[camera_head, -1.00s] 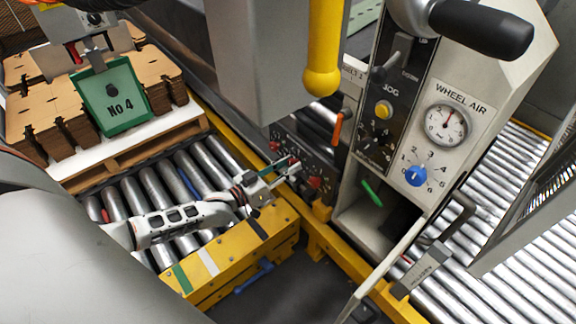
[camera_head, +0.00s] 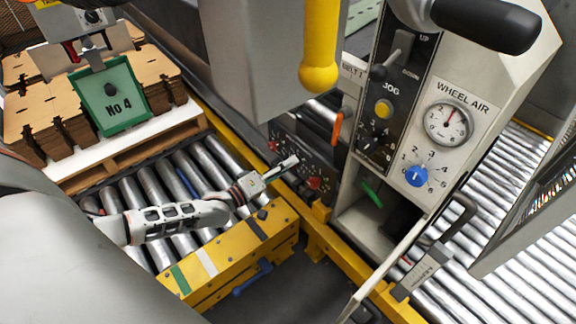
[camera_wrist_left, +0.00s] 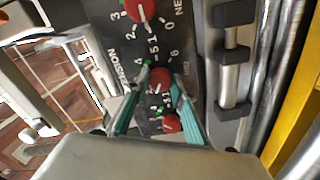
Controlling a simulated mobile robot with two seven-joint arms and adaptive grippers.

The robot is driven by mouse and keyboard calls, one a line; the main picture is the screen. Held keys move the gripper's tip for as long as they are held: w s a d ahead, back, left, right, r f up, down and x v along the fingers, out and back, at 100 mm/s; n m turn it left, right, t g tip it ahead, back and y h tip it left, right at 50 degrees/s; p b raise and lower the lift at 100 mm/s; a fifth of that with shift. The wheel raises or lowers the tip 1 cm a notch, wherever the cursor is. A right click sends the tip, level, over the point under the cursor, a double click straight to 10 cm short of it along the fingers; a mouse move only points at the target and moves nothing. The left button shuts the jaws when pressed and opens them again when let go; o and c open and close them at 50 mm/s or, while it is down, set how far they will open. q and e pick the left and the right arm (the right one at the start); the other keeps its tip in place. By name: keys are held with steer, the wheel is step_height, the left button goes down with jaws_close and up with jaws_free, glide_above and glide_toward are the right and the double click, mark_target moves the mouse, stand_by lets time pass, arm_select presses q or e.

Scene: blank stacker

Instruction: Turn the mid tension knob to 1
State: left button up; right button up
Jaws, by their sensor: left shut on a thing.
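A dark control panel (camera_head: 302,164) with red knobs stands low beside the roller conveyor. In the left wrist view, the mid tension knob (camera_wrist_left: 160,79) is red and sits between two other red knobs, one above (camera_wrist_left: 140,9) and one below (camera_wrist_left: 171,124). My left gripper (camera_head: 291,163) reaches the panel from the left, and its teal fingers (camera_wrist_left: 165,78) are shut on the mid knob, one on each side. The dial numbers around it are partly hidden, so I cannot read its setting. In the head view the gripper hides this knob. My right gripper is not in view.
A yellow frame (camera_head: 235,258) runs just below my left arm. A grey pedestal with a "WHEEL AIR" gauge (camera_head: 448,124) and blue knob (camera_head: 416,176) stands to the right. A yellow-ended handle (camera_head: 319,60) hangs above the panel. Silver bars (camera_wrist_left: 231,68) run beside the knobs.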

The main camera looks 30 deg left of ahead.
arm_select(q)
steer(key=shift+f+n+b, duration=0.15)
steer(key=shift+n+b, duration=0.5)
steer(key=shift+n, duration=2.55)
steer(key=o, duration=1.1)
steer(key=v, duration=1.2)
